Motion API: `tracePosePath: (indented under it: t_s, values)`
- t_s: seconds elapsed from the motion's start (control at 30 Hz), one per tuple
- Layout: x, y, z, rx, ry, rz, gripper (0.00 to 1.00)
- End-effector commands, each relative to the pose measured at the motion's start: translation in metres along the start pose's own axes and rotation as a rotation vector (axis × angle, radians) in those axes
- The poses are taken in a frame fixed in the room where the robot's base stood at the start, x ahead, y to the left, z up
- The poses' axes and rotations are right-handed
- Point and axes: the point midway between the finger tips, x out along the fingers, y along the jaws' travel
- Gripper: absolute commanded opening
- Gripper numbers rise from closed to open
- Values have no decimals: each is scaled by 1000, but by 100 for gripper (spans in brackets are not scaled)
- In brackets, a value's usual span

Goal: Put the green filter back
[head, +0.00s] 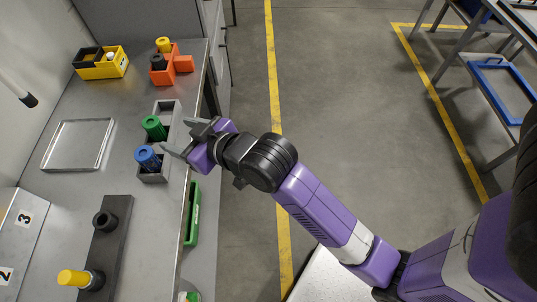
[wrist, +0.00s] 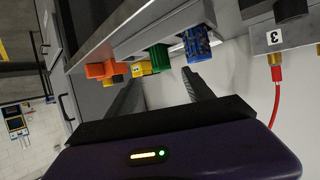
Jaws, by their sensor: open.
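The green filter (head: 154,127) stands at the grey holder (head: 153,178) near the bench's right edge. The blue filter (head: 147,157) stands beside it in the same holder. In the wrist view the green filter (wrist: 160,58) shows ahead between the lines of my fingers, with the blue filter (wrist: 196,43) to its right. My gripper (head: 180,137) is open and empty, its fingers pointing left toward the holder, close to the green filter and apart from it as far as I can see. I cannot tell how deep the green filter sits.
A clear tray (head: 79,121) lies to the left. An orange holder (head: 183,64) and a yellow box (head: 117,66) stand at the back. A dark block (head: 103,250) with a black ring (head: 105,221) and a yellow cylinder (head: 75,278) is in front. A green bin (head: 193,213) hangs at the bench edge.

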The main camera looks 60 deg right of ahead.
Motion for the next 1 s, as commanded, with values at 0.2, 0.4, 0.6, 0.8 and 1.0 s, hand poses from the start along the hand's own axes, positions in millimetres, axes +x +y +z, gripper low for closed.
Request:
tracePosePath:
  t_s: [0.2,0.4,0.6,0.8,1.0]
  values:
    - [-12,-1,20,3,0,5,60]
    - [-61,-3,73,12,16,21,60]
    - [-125,-6,112,15,44,35,60]
    - [-196,-9,133,15,71,42,60]
    - [-260,-13,136,13,97,40,60]
